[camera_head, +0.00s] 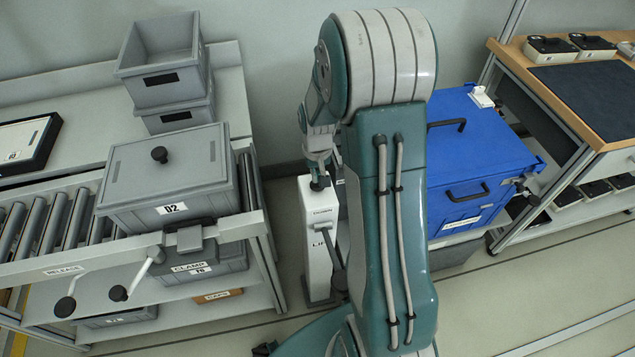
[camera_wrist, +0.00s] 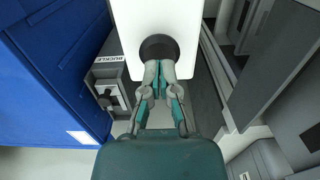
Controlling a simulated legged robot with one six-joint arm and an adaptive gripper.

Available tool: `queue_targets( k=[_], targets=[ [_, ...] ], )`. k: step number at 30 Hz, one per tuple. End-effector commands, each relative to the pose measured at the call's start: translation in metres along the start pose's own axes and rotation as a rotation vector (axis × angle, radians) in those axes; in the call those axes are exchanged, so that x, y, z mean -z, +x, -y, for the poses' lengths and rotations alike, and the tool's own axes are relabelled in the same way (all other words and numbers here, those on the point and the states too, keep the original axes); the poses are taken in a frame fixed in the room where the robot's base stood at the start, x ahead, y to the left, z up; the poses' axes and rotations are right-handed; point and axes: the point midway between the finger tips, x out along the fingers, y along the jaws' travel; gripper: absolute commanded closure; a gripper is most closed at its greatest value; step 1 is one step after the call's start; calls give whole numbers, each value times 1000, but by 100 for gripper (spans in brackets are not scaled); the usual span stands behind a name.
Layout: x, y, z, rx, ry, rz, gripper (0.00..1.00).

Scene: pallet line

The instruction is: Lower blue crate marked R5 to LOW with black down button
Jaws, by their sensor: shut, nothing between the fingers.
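The blue crate (camera_head: 465,165) stands right of my arm in the head view, with black handles; its white front label is too small to read. Its blue side also shows at left in the wrist view (camera_wrist: 45,75). A white post (camera_head: 318,240) stands left of my arm, with a round black button (camera_wrist: 158,47) on its top. My gripper (camera_head: 319,178) is shut and empty, pointing down at the button. In the wrist view its fingertips (camera_wrist: 160,68) overlap the button's near edge; I cannot tell whether they press it. My arm hides part of the crate.
A grey lidded crate marked D2 (camera_head: 170,175) sits on the roller conveyor at left, with levers (camera_head: 135,275) at its front edge. Stacked grey bins (camera_head: 165,60) stand behind. A workbench (camera_head: 600,115) is at right. A box labelled BUCKLE (camera_wrist: 108,85) is beside the post.

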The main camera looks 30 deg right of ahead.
Motion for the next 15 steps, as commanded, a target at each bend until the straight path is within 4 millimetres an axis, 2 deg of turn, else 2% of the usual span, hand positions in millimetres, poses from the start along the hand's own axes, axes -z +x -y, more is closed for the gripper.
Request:
queue_targets(
  k=[15],
  targets=[
    [0,14,0,0,0,1,100]
  ],
)
